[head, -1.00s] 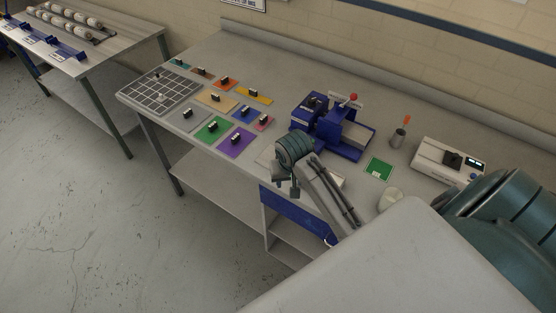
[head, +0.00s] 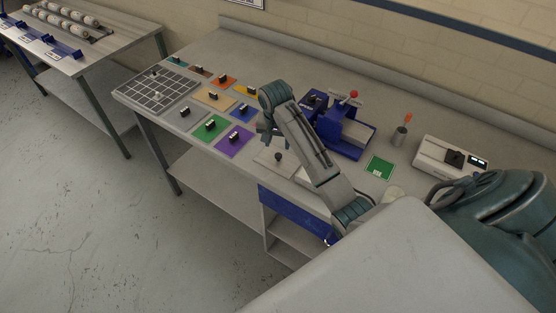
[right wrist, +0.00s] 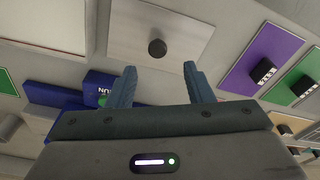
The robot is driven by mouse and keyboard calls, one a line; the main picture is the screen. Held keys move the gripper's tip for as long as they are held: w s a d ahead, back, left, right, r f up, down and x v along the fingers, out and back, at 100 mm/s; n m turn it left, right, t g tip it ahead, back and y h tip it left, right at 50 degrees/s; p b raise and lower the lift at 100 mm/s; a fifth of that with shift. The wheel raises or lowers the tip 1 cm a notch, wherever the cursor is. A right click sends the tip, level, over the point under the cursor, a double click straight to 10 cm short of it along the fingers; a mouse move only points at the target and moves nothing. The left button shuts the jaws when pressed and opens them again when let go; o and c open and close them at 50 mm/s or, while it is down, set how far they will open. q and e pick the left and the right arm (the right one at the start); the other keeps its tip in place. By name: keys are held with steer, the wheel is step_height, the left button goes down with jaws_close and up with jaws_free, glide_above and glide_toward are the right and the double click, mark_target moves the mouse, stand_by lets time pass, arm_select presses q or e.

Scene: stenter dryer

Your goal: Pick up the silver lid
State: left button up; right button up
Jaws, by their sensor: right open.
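A flat pale silver-grey lid (head: 263,163) with a round dark knob lies on the bench, at the front, right of the purple plate. In the right wrist view the lid (right wrist: 187,25) is at the top centre, its knob between and just beyond the fingertips. My right gripper (head: 270,142) is above the lid, open and empty; in the right wrist view its two fingers (right wrist: 159,72) are spread apart. It does not touch the knob in the right wrist view. My left gripper is not in view.
Several coloured plates with black handles, such as the purple plate (head: 234,140), lie to the left. A grey plate (head: 198,119) lies among them. A blue press (head: 345,132) stands behind the arm. A green card (head: 380,168) and a white instrument (head: 446,158) are at the right.

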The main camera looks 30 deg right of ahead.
mark_target(278, 155)
steer(key=shift+s+f+p, duration=0.1)
steer(key=shift+f+p, duration=0.35)
steer(key=shift+p, duration=0.05)
step_height(278, 155, down, 4)
steer(key=shift+r+p, duration=0.25)
steer(key=shift+p, duration=0.75)
steer(key=shift+d+f, duration=0.15)
steer(key=shift+f, duration=0.45)
steer(key=shift+r, duration=0.1)
jaws_close()
